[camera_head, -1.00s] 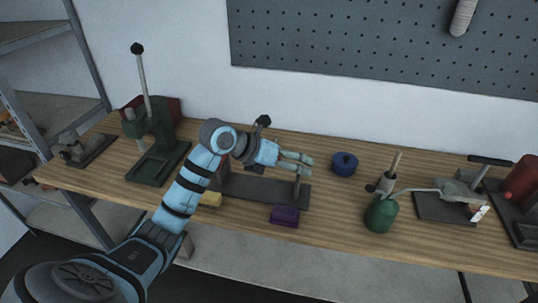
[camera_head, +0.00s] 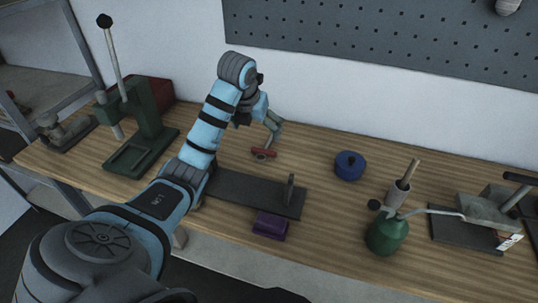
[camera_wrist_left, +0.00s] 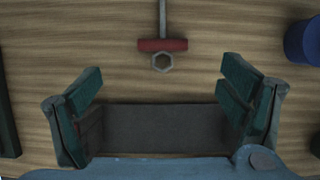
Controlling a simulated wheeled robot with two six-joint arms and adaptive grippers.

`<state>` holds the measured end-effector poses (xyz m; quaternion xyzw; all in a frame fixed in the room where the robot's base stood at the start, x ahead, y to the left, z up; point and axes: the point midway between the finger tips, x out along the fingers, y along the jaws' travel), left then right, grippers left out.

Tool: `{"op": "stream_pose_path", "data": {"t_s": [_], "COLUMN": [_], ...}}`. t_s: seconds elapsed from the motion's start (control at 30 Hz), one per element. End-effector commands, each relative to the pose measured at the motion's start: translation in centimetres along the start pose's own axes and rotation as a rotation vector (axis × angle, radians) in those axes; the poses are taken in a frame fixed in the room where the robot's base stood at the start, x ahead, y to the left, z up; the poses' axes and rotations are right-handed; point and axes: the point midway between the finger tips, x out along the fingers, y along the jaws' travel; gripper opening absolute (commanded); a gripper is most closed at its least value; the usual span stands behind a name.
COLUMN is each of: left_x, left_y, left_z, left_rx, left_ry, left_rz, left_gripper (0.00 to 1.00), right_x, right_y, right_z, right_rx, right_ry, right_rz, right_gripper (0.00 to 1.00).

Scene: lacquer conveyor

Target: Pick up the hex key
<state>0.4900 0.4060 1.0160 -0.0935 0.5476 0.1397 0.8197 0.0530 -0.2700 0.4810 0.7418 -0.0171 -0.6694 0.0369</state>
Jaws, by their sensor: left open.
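The hex key looks like a grey shaft with a red crosspiece and a hexagonal grey end. In the left wrist view the hex key (camera_wrist_left: 162,45) lies on the wood beyond the fingers, its shaft cut off by the top edge. In the head view the hex key (camera_head: 263,153) shows by its red part, behind the grey plate. My left gripper (camera_head: 273,125) hangs above the table near it, apart from it. In the left wrist view my left gripper (camera_wrist_left: 160,85) has its green fingers wide apart with nothing between them. My right gripper is not in view.
A dark grey plate (camera_head: 240,192) with an upright post lies in front of the hex key. A purple block (camera_head: 270,225), a blue round pot (camera_head: 350,166) and a green oil can (camera_head: 387,236) stand nearby. A green lever press (camera_head: 145,125) stands at left.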

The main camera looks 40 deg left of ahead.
Motion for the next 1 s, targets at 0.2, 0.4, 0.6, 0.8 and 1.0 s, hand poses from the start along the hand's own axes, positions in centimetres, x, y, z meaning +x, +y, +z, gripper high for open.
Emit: {"op": "stream_pose_path", "data": {"t_s": [0.2, 0.4, 0.6, 0.8, 1.0], "left_x": [5.2, 7.8, 11.0, 11.0, 11.0], "left_y": [0.2, -0.5, -0.8, -0.8, -0.8], "left_z": [-0.3, -0.5, -0.6, -0.5, -0.5], "left_rx": [-0.003, 0.000, 0.000, 0.002, 0.002], "left_ry": [0.003, 0.004, 0.002, 0.000, 0.000], "left_rz": [0.002, -0.001, 0.000, 0.000, 0.000], "left_gripper": [0.90, 0.90, 0.90, 0.90, 0.58], "right_x": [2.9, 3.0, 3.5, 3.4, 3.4], "right_y": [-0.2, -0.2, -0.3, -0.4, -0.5], "right_z": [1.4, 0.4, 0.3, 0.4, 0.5], "right_rx": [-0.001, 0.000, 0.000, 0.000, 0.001], "right_ry": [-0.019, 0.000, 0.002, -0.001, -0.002], "right_rz": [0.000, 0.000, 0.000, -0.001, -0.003], "right_gripper": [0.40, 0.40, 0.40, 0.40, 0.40]}}
